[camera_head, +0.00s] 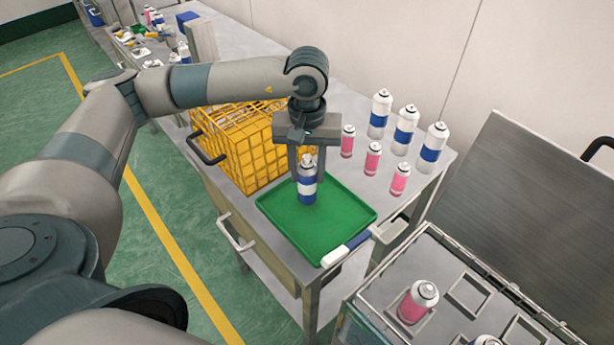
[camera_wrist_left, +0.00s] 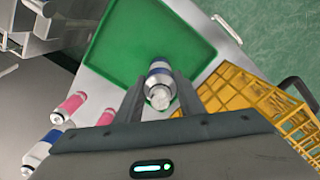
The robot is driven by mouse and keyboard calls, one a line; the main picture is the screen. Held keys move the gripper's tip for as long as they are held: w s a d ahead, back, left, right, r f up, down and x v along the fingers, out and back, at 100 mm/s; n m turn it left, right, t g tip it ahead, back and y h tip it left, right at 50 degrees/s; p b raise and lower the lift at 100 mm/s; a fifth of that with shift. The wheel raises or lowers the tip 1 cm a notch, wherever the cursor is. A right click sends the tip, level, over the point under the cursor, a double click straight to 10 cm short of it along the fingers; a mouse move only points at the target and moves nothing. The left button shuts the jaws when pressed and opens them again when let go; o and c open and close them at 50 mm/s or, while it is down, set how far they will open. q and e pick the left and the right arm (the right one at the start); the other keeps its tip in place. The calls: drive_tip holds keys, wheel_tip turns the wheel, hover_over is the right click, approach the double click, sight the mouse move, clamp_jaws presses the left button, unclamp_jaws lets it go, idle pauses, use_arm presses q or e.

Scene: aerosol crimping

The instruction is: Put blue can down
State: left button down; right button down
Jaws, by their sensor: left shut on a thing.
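The blue can (camera_head: 307,186), white and silver with a blue band, is upright at the green tray (camera_head: 330,232). My left gripper (camera_head: 306,170) is shut on the can, with one finger on each side of its upper part. In the left wrist view the can (camera_wrist_left: 159,84) shows from above between the fingers, over the tray (camera_wrist_left: 150,30). I cannot tell whether its base touches the tray. My right gripper is not in view.
A yellow wire basket (camera_head: 245,150) stands left of the tray. Pink cans (camera_head: 372,158) and blue-banded white cans (camera_head: 405,130) stand upright to the right and behind. A slotted metal case (camera_head: 467,297) holding a pink can is at front right. The tray's middle is clear.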

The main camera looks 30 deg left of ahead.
use_arm(q)
wheel_tip(320, 180, down, 2)
drive_tip(key=shift+f, duration=0.15)
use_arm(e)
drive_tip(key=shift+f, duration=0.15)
use_arm(q)
drive_tip(key=c, duration=1.2)
unclamp_jaws()
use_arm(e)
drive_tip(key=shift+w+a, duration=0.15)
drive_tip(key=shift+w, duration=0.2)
use_arm(q)
drive_tip(key=shift+r, duration=0.2)
wheel_tip(320, 180, up, 12)
drive_tip(key=p, duration=0.2)
drive_tip(key=shift+f+p, duration=0.15)
drive_tip(key=shift+p, duration=0.25)
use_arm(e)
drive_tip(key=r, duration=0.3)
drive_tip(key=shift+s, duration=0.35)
